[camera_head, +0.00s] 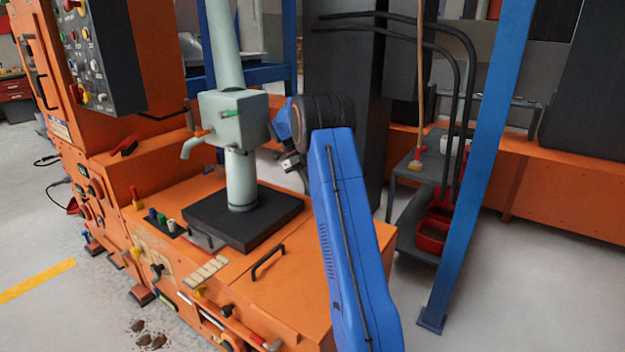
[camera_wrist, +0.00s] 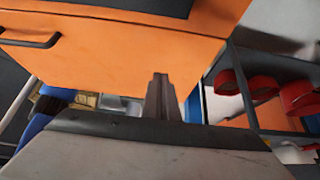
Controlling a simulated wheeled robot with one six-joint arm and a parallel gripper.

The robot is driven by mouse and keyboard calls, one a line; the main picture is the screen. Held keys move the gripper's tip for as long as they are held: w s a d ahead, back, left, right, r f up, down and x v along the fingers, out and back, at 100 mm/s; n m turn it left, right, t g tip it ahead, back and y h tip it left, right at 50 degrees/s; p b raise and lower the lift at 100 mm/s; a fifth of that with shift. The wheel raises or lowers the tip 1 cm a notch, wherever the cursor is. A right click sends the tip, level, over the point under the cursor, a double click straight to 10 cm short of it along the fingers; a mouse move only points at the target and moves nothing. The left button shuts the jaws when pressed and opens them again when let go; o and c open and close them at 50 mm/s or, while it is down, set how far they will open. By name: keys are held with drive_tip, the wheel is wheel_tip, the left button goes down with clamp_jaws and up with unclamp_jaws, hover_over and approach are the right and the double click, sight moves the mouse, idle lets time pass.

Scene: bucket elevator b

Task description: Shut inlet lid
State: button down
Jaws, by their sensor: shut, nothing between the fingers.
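The orange machine (camera_head: 215,290) has a flat orange top panel (camera_head: 295,280) with a black bar handle (camera_head: 268,262). This panel may be the inlet lid; I cannot tell for sure, and no raised lid is clear. In the wrist view an orange panel (camera_wrist: 120,60) with a black handle (camera_wrist: 30,40) fills the top. My gripper (camera_head: 292,163) is above the machine top, right of the grey-green column (camera_head: 241,180), partly hidden by my blue arm. In the wrist view my gripper's fingers (camera_wrist: 160,78) are shut and empty, overlapping the panel's edge; contact cannot be told.
The grey-green column stands on a black plate (camera_head: 205,222) on the machine top. A blue post (camera_head: 480,160) stands at right. Floor at the right front is clear.

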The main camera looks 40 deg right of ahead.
drive_tip(key=f, duration=0.2)
drive_tip(key=w+f, duration=0.1)
drive_tip(key=f, duration=0.1)
drive_tip(key=w+f, duration=0.1)
drive_tip(key=f, duration=0.2)
drive_tip(key=shift+a, duration=0.4)
wheel_tip(320, 180, up, 10)
idle(0.5)
